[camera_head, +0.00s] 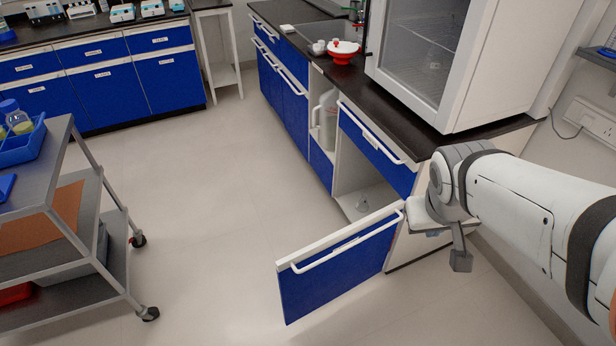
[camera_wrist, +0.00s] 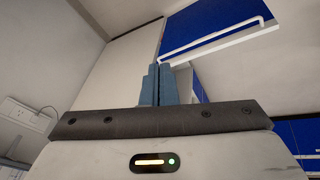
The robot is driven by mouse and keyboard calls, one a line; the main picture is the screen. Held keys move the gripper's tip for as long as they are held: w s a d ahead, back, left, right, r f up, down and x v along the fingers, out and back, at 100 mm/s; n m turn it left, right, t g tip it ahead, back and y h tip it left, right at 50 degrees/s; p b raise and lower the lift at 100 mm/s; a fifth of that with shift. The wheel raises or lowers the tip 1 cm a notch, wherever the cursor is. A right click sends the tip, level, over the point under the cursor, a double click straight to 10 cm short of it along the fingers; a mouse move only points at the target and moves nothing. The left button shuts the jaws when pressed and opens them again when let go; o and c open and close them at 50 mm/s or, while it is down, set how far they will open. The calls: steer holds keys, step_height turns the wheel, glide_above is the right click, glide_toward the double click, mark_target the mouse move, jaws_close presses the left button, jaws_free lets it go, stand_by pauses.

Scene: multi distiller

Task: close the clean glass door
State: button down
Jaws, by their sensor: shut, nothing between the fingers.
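The blue lower cabinet door (camera_head: 340,275) with a white top edge and a long white handle (camera_head: 350,243) stands swung open into the room. The open compartment (camera_head: 350,182) behind it holds a small clear glass vessel (camera_head: 363,203). A label by the handle is too small to read. My gripper is by the hinge end of the door, with its fingers not clearly visible in the head view. In the wrist view my gripper (camera_wrist: 158,72) has its two blue-grey fingers together and empty. A blue panel with a white handle (camera_wrist: 215,40) shows beyond them; I cannot tell whether they touch anything.
A white glass-fronted appliance (camera_head: 430,55) stands on the black counter above. A red-and-white item (camera_head: 342,50) is beside it. A grey trolley (camera_head: 70,230) stands at the left. Open floor (camera_head: 215,200) lies between trolley and cabinets. A wall socket (camera_wrist: 22,112) shows at left in the wrist view.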

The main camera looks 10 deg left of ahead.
steer(key=w+f+n+t+b, duration=0.3)
steer(key=w+f+n+b, duration=0.15)
steer(key=w+f, duration=0.3)
steer(key=n+g+y+b, duration=0.5)
steer(key=n+y+b, duration=0.4)
steer(key=n+b, duration=0.8)
glide_toward(281, 269)
steer(key=shift+n, duration=0.45)
steer(key=shift+p+x, duration=0.65)
steer(key=shift+x, duration=1.85)
steer(key=shift+d, duration=0.1)
